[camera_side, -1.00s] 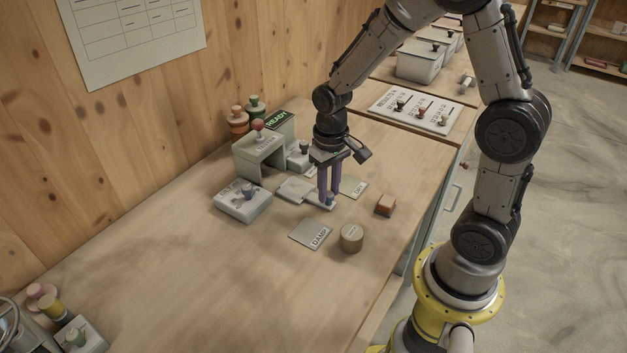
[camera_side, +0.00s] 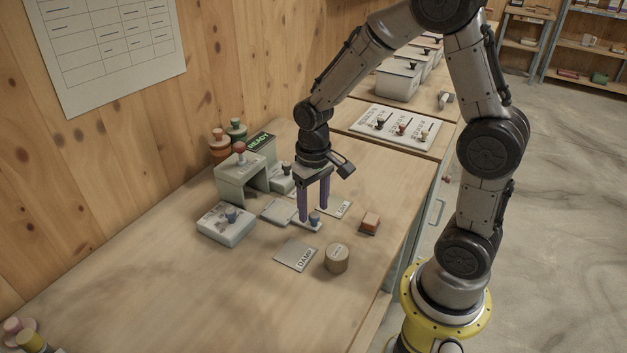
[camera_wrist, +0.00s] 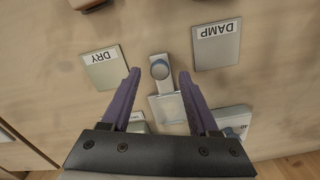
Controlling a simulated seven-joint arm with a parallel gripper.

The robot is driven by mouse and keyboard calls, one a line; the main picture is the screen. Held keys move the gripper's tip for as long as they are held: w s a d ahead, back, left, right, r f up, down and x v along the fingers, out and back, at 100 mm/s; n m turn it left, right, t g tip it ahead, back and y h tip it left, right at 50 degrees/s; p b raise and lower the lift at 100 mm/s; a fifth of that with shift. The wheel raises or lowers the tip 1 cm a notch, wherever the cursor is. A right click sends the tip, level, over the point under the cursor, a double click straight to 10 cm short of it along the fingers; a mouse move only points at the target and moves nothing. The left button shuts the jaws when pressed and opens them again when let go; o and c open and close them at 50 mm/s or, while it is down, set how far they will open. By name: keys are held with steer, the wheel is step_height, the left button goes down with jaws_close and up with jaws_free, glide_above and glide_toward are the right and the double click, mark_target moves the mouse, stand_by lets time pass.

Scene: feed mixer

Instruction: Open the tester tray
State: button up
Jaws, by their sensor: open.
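The tester (camera_side: 240,178) is a grey-green arch-shaped housing with a red knob on top and a READY sign (camera_side: 260,142) behind it. Its tray (camera_side: 278,211) is a flat pale plate lying out in front of the housing, with a narrow handle strip and a blue knob (camera_side: 314,219) at its outer end. The wrist view shows the tray (camera_wrist: 167,107) and the knob (camera_wrist: 159,69) too. My gripper (camera_side: 313,218) is open, its purple fingers standing apart on either side of the knob. In the wrist view, clear gaps separate both fingers from the knob.
A DRY card (camera_side: 334,208) and a DAMP card (camera_side: 296,254) lie either side of the handle. A round wooden block (camera_side: 337,258) and an orange block (camera_side: 370,222) are nearby. A pale box with a blue knob (camera_side: 226,223) stands left.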

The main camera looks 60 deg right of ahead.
step_height(320, 180, up, 13)
stand_by(0.3)
steer(key=shift+f, duration=0.1)
steer(key=s+a+r+n+t, duration=0.1)
steer(key=s+a+r+t, duration=0.25)
steer(key=s+r, duration=0.35)
steer(key=s+f+n+t, duration=0.2)
steer(key=s+f, duration=0.1)
steer(key=s, duration=0.4)
steer(key=shift+s+a+f+n, duration=0.25)
steer(key=shift+s+f+n, duration=0.05)
steer(key=shift+s+f, duration=0.1)
steer(key=shift+r, duration=0.1)
stand_by(0.5)
